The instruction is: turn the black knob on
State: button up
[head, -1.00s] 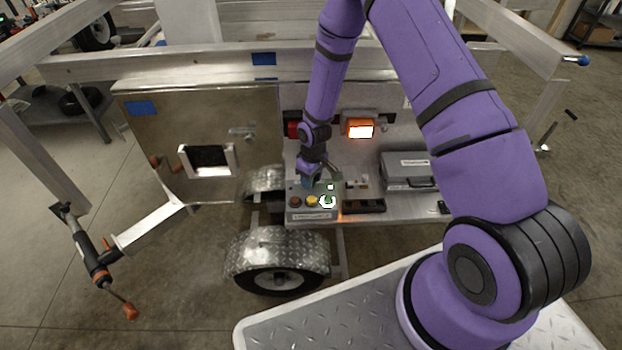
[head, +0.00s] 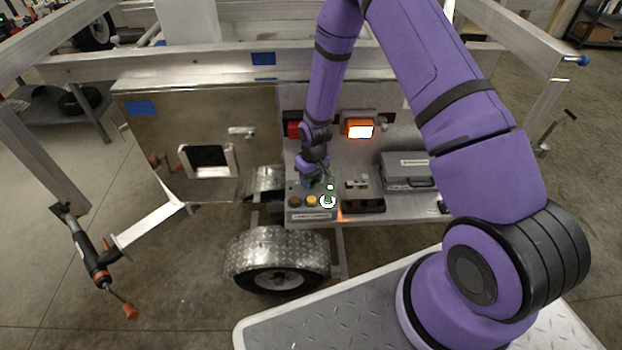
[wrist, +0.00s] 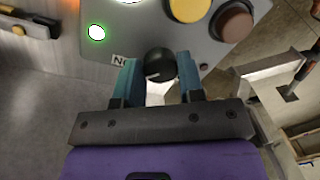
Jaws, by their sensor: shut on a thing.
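The black knob (wrist: 160,65) sits on the grey control box (wrist: 222,52), between the two teal fingers of my gripper (wrist: 160,80) in the wrist view. The fingers are shut on the knob's sides. A pale pointer line shows on the knob. Part of a label is visible beside it, partly hidden by a finger. In the head view, my gripper (head: 312,182) reaches down to the back of the control box (head: 312,216), and the knob is hidden behind it. A small lamp (head: 330,187) near the knob is lit green-white.
The box also carries a brown button (head: 294,202), a yellow button (head: 311,201) and a bright green-lit button (head: 328,201). A lit orange lamp (head: 360,129) is on the panel behind. A grey case (head: 407,170) stands to the right, with a dark tray (head: 363,205) nearer.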

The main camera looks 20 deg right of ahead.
jog(key=o, duration=0.9)
jog(key=r, duration=1)
jog(key=shift+w+d+r, duration=0.15)
jog(key=shift+d+r, duration=0.25)
notch_tip(320, 180, up, 15)
jog(key=t, duration=0.1)
send_over(313, 179)
jog(key=s+d, duration=0.2)
jog(key=s+d+r+m+t+h, duration=0.1)
jog(key=s+r, duration=0.2)
jog(key=r, duration=0.4)
jog(key=s+d+r+t, duration=0.1)
jog(key=s+r, duration=0.3)
jog(key=r, duration=0.2)
jog(key=s+r, duration=0.4)
jog(key=s, duration=0.3)
jog(key=s+d+r+m+t, duration=0.1)
jog(key=s+r, duration=0.3)
jog(key=s, duration=0.3)
jog(key=s+r+m+t, duration=0.1)
jog(key=s+r, duration=0.3)
jog(key=s, duration=0.3)
jog(key=shift+s+d+r, duration=0.15)
jog(key=shift+d+r, duration=0.2)
jog(key=shift+d, duration=0.05)
